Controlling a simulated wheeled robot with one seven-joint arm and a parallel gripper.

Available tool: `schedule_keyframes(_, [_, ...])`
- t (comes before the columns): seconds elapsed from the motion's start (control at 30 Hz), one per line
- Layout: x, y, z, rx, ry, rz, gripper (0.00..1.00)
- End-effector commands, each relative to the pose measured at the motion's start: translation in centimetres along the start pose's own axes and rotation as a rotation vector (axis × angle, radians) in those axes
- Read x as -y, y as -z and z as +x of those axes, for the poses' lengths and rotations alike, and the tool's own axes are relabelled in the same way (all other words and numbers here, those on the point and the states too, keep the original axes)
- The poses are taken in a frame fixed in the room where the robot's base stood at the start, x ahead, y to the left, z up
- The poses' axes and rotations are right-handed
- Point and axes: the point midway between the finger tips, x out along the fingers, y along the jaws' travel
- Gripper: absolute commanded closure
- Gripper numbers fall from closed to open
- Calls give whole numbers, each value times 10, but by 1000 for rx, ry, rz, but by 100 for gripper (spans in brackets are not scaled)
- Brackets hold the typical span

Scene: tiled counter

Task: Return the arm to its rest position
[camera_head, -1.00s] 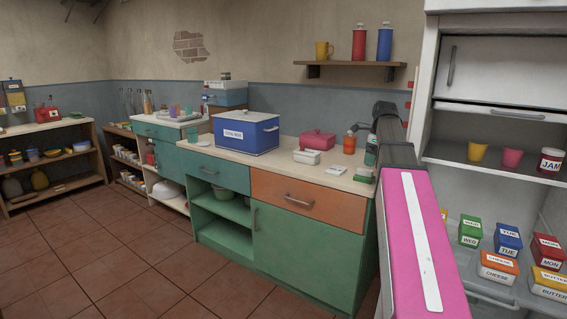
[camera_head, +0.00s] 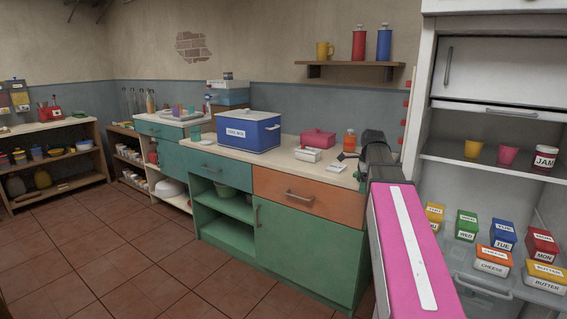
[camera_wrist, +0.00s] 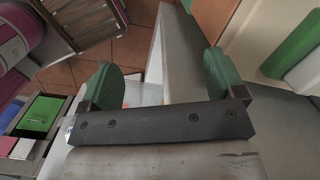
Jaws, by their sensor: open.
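My arm (camera_head: 408,245), with its pink link and pale stripe, reaches from the bottom right of the head view toward the counter's right end. Its dark far part (camera_head: 376,150) is beside the open fridge. My gripper (camera_wrist: 158,82) shows in the wrist view with two green finger pads set wide apart. It is open, and nothing is held between the pads. The fingertips cannot be made out in the head view.
The open fridge (camera_head: 480,148) stands close on the right, with labelled boxes, cups and a jam jar (camera_head: 545,158). The counter (camera_head: 290,160) holds a blue cool box (camera_head: 248,133), a pink pot (camera_head: 318,139) and an orange bottle (camera_head: 350,141). The tiled floor at left is clear.

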Motion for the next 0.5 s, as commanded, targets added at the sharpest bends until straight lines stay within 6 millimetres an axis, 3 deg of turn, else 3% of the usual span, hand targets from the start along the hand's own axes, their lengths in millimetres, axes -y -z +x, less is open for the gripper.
schedule_keyframes(0.2, [-35, -17, 78, -13, -17, -335, 12])
schedule_keyframes(0.5, [-93, -36, 177, -30, -43, -862, 12])
